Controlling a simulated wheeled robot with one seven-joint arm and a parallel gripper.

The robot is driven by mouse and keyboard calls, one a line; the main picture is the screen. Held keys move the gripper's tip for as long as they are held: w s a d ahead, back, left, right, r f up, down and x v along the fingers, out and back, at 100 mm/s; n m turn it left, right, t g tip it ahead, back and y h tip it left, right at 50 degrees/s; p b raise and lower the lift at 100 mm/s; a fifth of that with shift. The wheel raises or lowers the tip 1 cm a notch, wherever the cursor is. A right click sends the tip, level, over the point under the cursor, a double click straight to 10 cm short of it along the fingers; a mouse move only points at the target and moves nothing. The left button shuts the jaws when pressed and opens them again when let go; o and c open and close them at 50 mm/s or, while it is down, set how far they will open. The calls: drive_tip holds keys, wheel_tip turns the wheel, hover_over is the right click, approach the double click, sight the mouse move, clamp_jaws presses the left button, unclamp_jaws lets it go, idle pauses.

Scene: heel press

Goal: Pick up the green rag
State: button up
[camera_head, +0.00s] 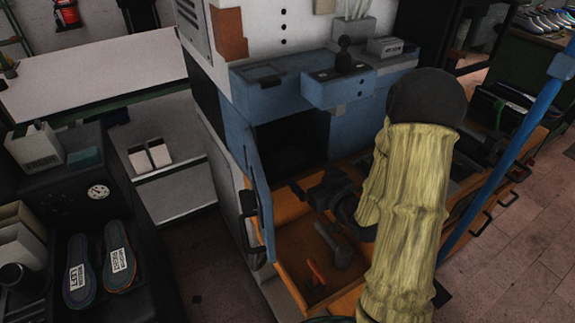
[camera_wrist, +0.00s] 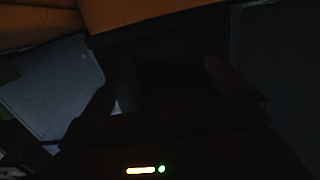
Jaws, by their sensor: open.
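I cannot make out a green rag for certain in either view. A small dark green item (camera_head: 85,157) lies on the dark machine at the left, beside a white box; it is too small to tell if it is cloth. My gripper (camera_head: 318,193) is above the open orange drawer, in front of the dark opening of the blue cabinet (camera_head: 292,142). In the wrist view my gripper (camera_wrist: 160,90) shows two dark fingers apart, with nothing visible between them. That view is very dark, and the inside of the cabinet is too dark to read.
The orange drawer (camera_head: 290,258) holds an orange-handled tool (camera_head: 316,272) and a grey tool (camera_head: 338,246). The blue cabinet door (camera_head: 256,185) stands open left of my gripper. A blue post (camera_head: 510,150) rises at the right. Insoles (camera_head: 119,258) lie at the left.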

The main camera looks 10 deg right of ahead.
sight(290, 157)
drive_tip(key=x, duration=0.7)
drive_tip(key=shift+w+a, duration=0.2)
drive_tip(key=shift+w, duration=0.3)
drive_tip(key=shift+p+x, duration=0.55)
drive_tip(key=shift+x, duration=2.05)
drive_tip(key=shift+a, duration=0.1)
drive_tip(key=c, duration=0.7)
drive_tip(key=shift+r, duration=0.1)
